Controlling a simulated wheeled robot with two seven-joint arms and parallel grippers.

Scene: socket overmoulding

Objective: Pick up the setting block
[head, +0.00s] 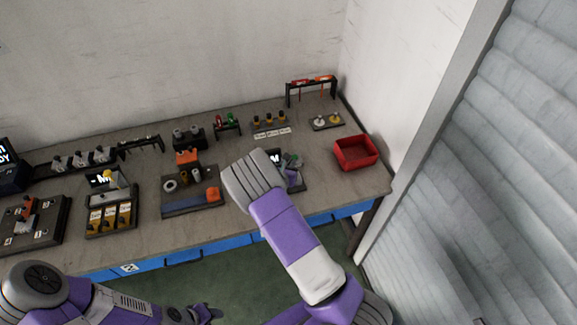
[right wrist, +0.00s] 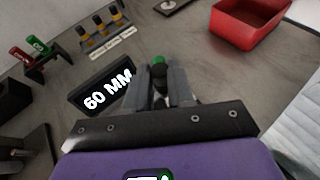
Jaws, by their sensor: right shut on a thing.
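My right gripper (right wrist: 162,88) is shut on a dark piece with a green top (right wrist: 158,63), seen between its fingers in the right wrist view. Most of this piece is hidden by the fingers, so I cannot tell its full shape or whether it is the setting block. It is beside a black plate marked "60 MM" (right wrist: 103,92). In the head view my right wrist covers most of this spot; a bit of green (head: 293,158) shows past it. My left gripper (head: 203,313) is low at the bottom edge, in front of the table, its fingers unclear.
A red bin (head: 356,152) stands at the table's right end. A rack with red and green tools (right wrist: 35,50) and a row of yellow-and-black pieces (head: 269,119) are behind. A fixture with an orange block (head: 213,194) lies left of my right wrist. A wall is close on the right.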

